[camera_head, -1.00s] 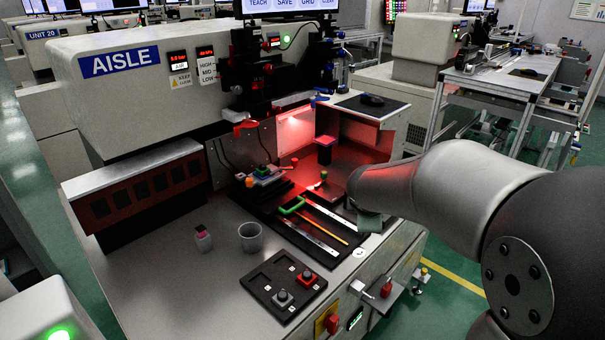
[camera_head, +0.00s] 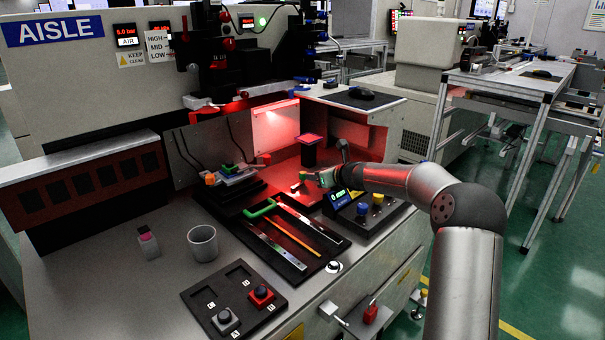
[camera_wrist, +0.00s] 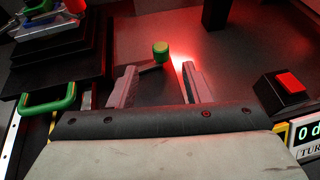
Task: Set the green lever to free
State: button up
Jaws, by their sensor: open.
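The green lever's round green knob (camera_wrist: 160,48) shows in the wrist view at upper centre, with a thin dark rod running down to the left from it. My gripper (camera_wrist: 157,82) is open, with one finger on each side of the rod's line. The knob appears just beyond the fingertips, centred between them, and I cannot tell whether either finger touches the lever. In the head view my gripper (camera_head: 318,178) is low over the red-lit bay, and the lever is hard to make out at its tip. No setting label is readable.
A green U-shaped handle (camera_head: 262,208) stands left of my gripper, near a stacked stage (camera_head: 232,178). A black box with a red button (camera_wrist: 288,82) is close on the right in the wrist view. A pink-topped post (camera_head: 309,139) stands behind. A display box (camera_head: 338,200) sits in front.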

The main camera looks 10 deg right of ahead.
aim_at(304, 173)
jog(key=p+x, duration=0.1)
jog(key=x, duration=0.9)
jog(key=shift+f+p, duration=0.1)
jog(key=shift+p, duration=0.3)
grip_shut()
